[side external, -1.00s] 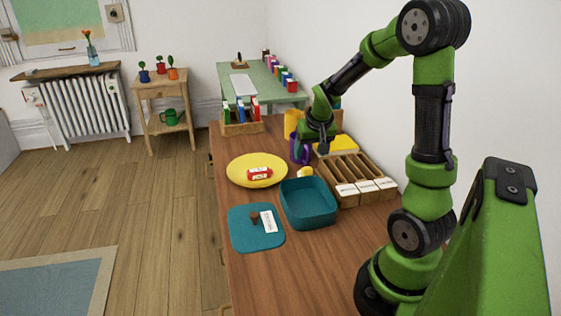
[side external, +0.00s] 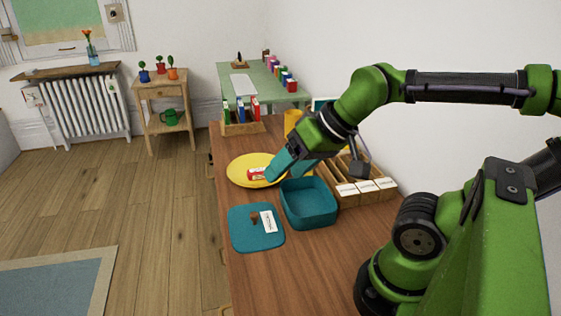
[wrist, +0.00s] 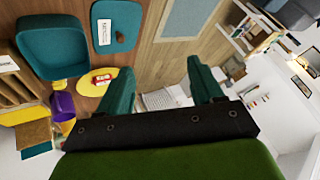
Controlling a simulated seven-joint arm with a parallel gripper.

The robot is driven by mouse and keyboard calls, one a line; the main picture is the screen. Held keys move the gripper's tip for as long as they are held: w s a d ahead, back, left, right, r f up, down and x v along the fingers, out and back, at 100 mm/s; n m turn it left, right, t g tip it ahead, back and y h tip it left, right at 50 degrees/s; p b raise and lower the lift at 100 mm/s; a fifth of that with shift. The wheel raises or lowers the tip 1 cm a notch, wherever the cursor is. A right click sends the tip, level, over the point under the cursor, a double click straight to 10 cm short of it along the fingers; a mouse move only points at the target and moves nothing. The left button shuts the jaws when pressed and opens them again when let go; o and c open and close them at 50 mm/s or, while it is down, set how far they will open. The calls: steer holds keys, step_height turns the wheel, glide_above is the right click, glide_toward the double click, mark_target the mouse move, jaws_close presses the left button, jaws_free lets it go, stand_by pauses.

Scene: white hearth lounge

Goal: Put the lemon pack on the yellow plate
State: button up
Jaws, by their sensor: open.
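The yellow plate (side external: 240,171) lies on the wooden table, with a red-and-white pack (side external: 255,174) on it. The plate (wrist: 88,88) and this pack (wrist: 102,79) also show in the wrist view. I cannot read the pack's label or tell whether it is the lemon one. A small yellow item (wrist: 58,85) sits beside the teal bin in the wrist view; its kind is unclear. My gripper (side external: 285,173), with teal fingers, is tilted near the plate's right side and partly hides it. In the wrist view, the gripper (wrist: 160,68) is open, with nothing between its fingers.
The teal bin (side external: 308,222) stands in front of the plate, with its teal lid (side external: 248,238) to the left. A wooden compartment box (side external: 343,200) with white labels is at the right. A purple mug (wrist: 62,106) and a book rack (side external: 241,128) stand farther back.

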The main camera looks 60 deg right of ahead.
steer(key=w+d+f+m+g+h, duration=0.15)
steer(key=w+d, duration=0.25)
steer(key=d, duration=0.6)
steer(key=w+d+f+m+g, duration=0.2)
steer(key=w+d+g, duration=0.15)
steer(key=d, duration=0.65)
steer(key=w+d+f+m+g+h, duration=0.15)
steer(key=w+d, duration=0.25)
steer(key=d, duration=0.7)
steer(key=shift+g+y, duration=0.35)
steer(key=shift+y, duration=0.15)
steer(key=f, duration=1.7)
steer(key=shift+s+a+f, duration=0.1)
steer(key=shift+a+f, duration=0.15)
steer(key=shift+a, duration=0.1)
steer(key=shift+r, duration=0.1)
steer(key=c, duration=1.1)
